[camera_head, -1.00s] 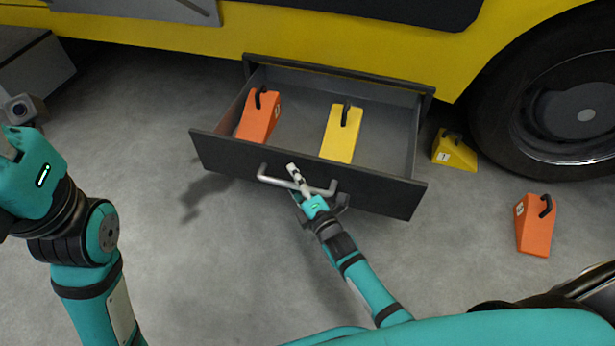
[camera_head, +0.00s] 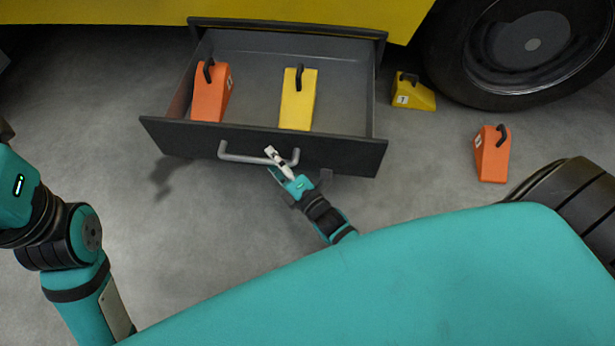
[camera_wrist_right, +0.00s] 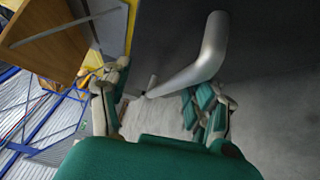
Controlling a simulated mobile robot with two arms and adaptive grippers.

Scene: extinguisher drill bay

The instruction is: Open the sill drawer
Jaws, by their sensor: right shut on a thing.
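The sill drawer (camera_head: 345,155) is pulled well out from under the yellow vehicle, its inside showing. Its grey bar handle (camera_head: 240,157) runs across the front panel and also shows in the right wrist view (camera_wrist_right: 208,55). My right gripper (camera_head: 273,154) is shut on the handle, right of its middle; in the right wrist view the bar passes between the fingers (camera_wrist_right: 160,105). An orange chock (camera_head: 209,98) and a yellow chock (camera_head: 297,105) sit apart inside the drawer. My left arm shows at the left edge, its gripper out of frame.
A yellow chock (camera_head: 412,95) stands on the floor by the black wheel (camera_head: 530,45), right of the drawer. An orange chock (camera_head: 491,158) stands nearer on the floor. The grey floor (camera_head: 170,240) in front of the drawer is clear.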

